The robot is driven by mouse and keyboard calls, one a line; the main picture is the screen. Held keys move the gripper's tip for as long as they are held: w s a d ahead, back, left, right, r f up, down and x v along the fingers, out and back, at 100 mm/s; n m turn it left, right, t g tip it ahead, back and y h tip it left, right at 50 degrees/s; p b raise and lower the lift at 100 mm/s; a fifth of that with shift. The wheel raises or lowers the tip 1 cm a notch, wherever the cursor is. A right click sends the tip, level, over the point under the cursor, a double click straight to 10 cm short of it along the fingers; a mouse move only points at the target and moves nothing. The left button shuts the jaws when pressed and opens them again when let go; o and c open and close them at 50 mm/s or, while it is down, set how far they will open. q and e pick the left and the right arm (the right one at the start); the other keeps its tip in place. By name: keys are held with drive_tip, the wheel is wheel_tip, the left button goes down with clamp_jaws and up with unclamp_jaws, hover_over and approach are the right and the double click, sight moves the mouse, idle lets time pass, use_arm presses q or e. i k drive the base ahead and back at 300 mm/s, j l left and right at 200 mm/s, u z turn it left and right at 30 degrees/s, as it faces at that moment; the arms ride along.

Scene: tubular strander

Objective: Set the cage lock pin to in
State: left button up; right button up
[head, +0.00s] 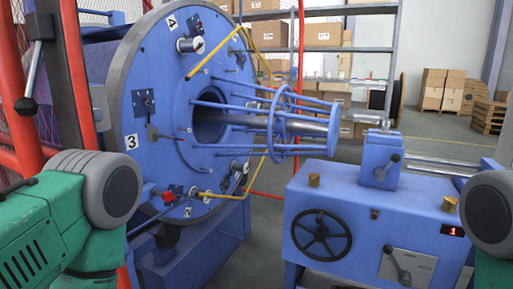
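The blue round cage disc (150,95) stands upright at left centre in the head view, with numbered stations on its face. A red knob (168,197) shows at the disc's lower left, close to the number 2 plate. A grey lever with a black grip (31,88) is on the post at the far left. I cannot tell for certain which part is the cage lock pin, or whether it is in or out. My green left arm comes in at the lower left and my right arm at the right edge. Neither gripper shows.
Blue rods and rings (287,125) project right from the disc. A blue machine cabinet (365,215) with a black handwheel (321,234), a lever (397,262) and a red display (452,230) stands at lower right. Red guard bars (75,70) border the left. Shelved boxes stand behind.

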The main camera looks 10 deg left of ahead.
sight(167, 196)
drive_tip(key=u, duration=1.2)
